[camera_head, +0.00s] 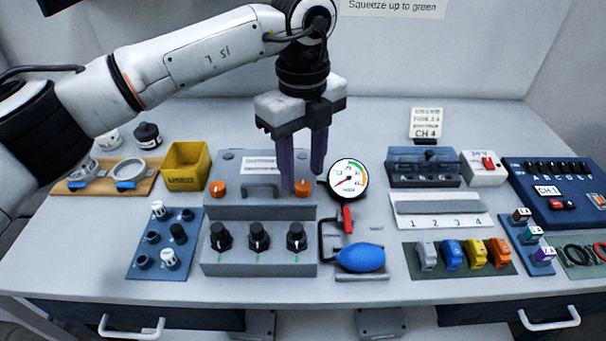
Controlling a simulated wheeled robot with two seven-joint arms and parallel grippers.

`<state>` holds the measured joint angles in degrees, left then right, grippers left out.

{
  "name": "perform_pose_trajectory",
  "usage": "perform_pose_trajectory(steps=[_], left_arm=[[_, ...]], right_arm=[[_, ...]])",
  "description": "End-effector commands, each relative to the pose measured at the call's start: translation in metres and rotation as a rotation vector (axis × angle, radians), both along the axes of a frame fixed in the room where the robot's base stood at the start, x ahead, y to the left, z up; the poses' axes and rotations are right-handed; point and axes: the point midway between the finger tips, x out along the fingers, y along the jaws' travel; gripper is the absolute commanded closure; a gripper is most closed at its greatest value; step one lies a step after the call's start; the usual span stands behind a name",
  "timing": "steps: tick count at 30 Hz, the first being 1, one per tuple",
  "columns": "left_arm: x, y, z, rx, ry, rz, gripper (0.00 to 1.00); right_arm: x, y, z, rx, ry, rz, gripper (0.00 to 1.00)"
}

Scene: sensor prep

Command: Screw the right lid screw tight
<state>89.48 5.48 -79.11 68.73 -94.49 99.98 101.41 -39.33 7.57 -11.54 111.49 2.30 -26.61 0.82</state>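The grey box (259,210) stands left of centre, with an orange lid screw on its left and the right lid screw (303,188) on its right. My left gripper (303,182) points down at the right lid screw. Its two dark fingers are apart, one on the screw's left and one on its right and further back. The screw's orange front shows between the fingertips. I cannot tell whether the fingers touch it. How tight the screw sits cannot be seen. My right gripper is not in view.
A pressure gauge (348,178) stands close to the right of my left gripper, with a blue bulb (361,257) in front. Black knobs (258,237) line the box's front. A yellow bin (186,166) is at left. Bare table lies behind the box.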

Motion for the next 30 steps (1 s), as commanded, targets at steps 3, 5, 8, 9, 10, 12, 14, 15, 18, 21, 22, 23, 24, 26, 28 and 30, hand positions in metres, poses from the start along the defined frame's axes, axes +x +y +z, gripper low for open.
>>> perform_pose_trajectory(steps=[3,5,8,9,10,12,14,15,18,21,22,23,24,26,28,30], left_arm=[[0.000,0.000,-0.016,-0.001,0.001,0.000,0.60],[0.000,0.000,-0.021,0.000,0.001,-0.001,0.60],[0.000,0.000,-0.025,0.000,0.000,-0.002,0.60],[0.000,0.000,-0.026,-0.001,-0.001,-0.002,0.60],[0.000,0.000,-0.026,-0.001,-0.001,-0.002,0.60],[0.000,0.000,-0.027,-0.002,-0.001,-0.002,0.60],[0.000,0.000,-0.027,-0.002,-0.001,-0.002,0.60],[0.000,0.000,-0.027,-0.002,-0.001,-0.002,0.60],[0.000,0.000,-0.026,-0.001,-0.001,-0.002,0.72],[0.000,0.000,-0.026,-0.001,0.000,-0.002,0.89],[0.000,0.000,-0.026,-0.001,0.000,-0.002,0.94],[0.000,0.000,-0.026,-0.001,0.000,-0.002,0.99],[0.000,0.000,-0.026,-0.001,0.000,-0.002,1.00],[0.000,0.000,-0.026,-0.001,0.000,-0.003,1.00],[0.000,0.000,-0.026,-0.001,0.000,-0.007,1.00],[0.000,0.000,-0.026,-0.001,0.000,-0.017,1.00]], right_arm=[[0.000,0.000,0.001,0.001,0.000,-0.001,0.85],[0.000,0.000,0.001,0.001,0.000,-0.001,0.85],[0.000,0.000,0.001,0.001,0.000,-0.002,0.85],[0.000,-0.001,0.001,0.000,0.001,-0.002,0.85],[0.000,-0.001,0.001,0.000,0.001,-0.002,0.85],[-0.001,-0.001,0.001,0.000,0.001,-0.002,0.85],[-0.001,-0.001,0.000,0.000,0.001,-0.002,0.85],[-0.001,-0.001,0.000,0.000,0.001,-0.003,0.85],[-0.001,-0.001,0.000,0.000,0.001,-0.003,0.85],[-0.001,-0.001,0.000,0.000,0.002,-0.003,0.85],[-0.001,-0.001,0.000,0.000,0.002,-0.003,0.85],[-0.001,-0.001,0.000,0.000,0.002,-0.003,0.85],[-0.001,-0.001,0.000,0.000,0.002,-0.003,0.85],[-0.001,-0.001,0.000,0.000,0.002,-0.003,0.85],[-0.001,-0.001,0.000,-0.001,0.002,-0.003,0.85],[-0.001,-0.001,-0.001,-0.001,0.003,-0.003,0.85]])
